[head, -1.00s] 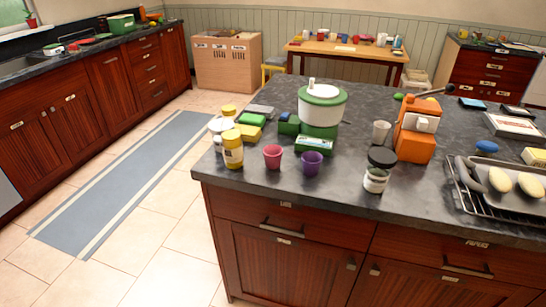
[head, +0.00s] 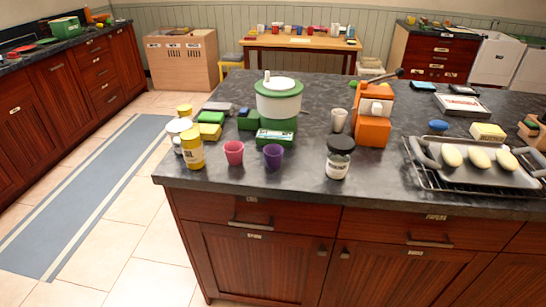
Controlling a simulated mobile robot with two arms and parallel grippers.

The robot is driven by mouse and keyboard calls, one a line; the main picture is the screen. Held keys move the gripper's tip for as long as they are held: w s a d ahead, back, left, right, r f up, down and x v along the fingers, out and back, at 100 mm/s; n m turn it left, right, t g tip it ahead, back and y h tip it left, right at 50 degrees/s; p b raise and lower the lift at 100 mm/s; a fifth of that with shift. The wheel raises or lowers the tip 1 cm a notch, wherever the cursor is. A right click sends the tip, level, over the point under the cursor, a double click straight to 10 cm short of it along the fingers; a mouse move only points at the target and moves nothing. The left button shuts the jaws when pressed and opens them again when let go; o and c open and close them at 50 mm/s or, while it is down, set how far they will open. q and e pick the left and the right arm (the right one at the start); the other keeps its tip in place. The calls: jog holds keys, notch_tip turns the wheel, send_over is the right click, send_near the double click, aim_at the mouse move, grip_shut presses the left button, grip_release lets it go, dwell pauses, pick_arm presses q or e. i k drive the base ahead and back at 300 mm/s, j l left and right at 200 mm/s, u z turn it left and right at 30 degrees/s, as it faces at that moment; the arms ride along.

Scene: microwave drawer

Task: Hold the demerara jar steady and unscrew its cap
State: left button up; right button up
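A clear jar with a wide black cap (head: 340,144) and a white label (head: 337,169) stands upright near the front edge of the dark island counter (head: 390,205). The label is too small to read surely, but this looks like the demerara jar. The cap sits on top of the jar. A yellow jar (head: 193,152) with a pale label stands at the counter's left front corner. Neither of my grippers shows in the head view, and nothing is touching the black-capped jar.
A pink cup (head: 233,152) and a purple cup (head: 273,157) stand left of the jar. Behind are a green-and-white pot (head: 279,100), a pale cup (head: 338,120) and an orange appliance (head: 373,131). A tray on a wire rack (head: 440,176) lies right. Counter around the jar's front is bare.

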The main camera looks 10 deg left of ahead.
aim_at(337, 166)
jog(key=i+l, duration=0.6)
jog(key=i, duration=0.15)
